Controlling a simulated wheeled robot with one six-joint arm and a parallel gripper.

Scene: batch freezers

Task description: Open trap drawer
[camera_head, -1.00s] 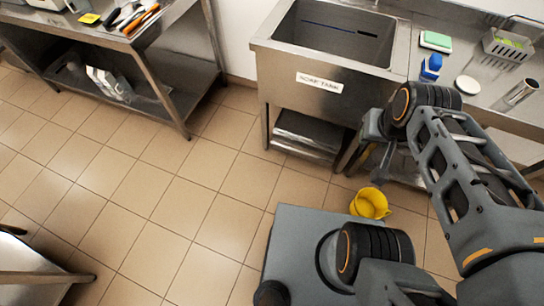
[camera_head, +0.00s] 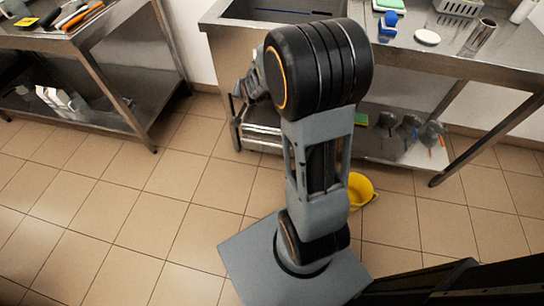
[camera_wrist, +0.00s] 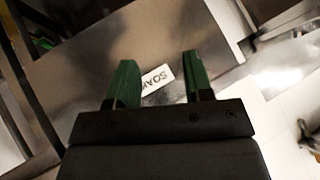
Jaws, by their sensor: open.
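My gripper (camera_wrist: 158,78) is open and empty in the wrist view, with two green fingers spread apart. Between them shows the white label (camera_wrist: 157,79), partly readable as "SOAK", on the metal front of the soak tank (camera_wrist: 95,70). In the head view the soak tank (camera_head: 222,45) stands behind my arm, which hides its label and much of its front. A metal drawer-like box (camera_head: 262,137), probably the trap drawer, sits low under the tank, partly hidden by my arm. The fingers cannot be made out in the head view, and I cannot tell the drawer in the wrist view.
A yellow bucket (camera_head: 361,190) stands on the floor, partly behind my arm. A steel table (camera_head: 90,45) with tools is at the left. The tiled floor at left is clear.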

